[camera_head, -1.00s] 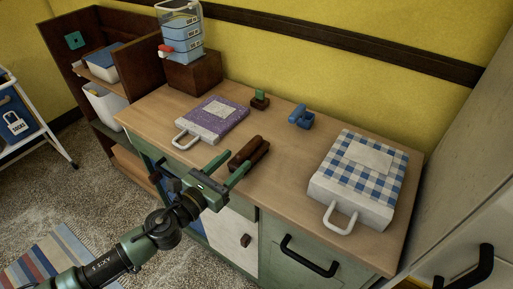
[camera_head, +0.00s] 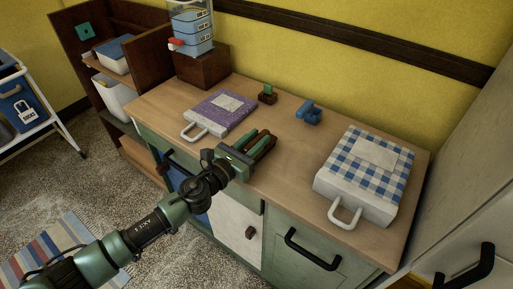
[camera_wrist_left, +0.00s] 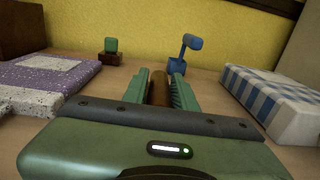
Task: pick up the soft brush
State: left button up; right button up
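The task's soft brush is hard to tell for certain; the dark brown, rounded piece (camera_head: 262,144) on the wooden counter is the thing at my left gripper. My left gripper (camera_head: 257,142) is low over the counter, with its green fingers on either side of this piece. In the left wrist view the brown piece (camera_wrist_left: 159,88) shows between the two ridged fingers (camera_wrist_left: 160,84), close to both. Whether the fingers press on it cannot be told. It appears to rest on the counter. My right gripper is not in view.
A purple case (camera_head: 222,112) lies left and a blue-checked case (camera_head: 366,172) right on the counter (camera_head: 290,175). Behind are a small green-and-brown item (camera_head: 267,95) and a blue item (camera_head: 309,113). Stacked blue boxes (camera_head: 192,30) stand on a brown block at the back left.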

pick_arm(q)
grip_shut()
jog(key=shift+r, duration=0.1)
jog(key=shift+r+p, duration=0.4)
jog(key=shift+r, duration=0.2)
notch_tip(320, 180, up, 8)
jog(key=p, duration=0.3)
jog(key=shift+f+p, duration=0.2)
jog(key=shift+p, duration=0.2)
notch_tip(320, 180, up, 11)
jog(key=p, duration=0.3)
notch_tip(320, 180, up, 8)
jog(key=p, duration=0.8)
send_over(256, 138)
jog(key=shift+d, duration=0.1)
jog(key=shift+s, duration=0.1)
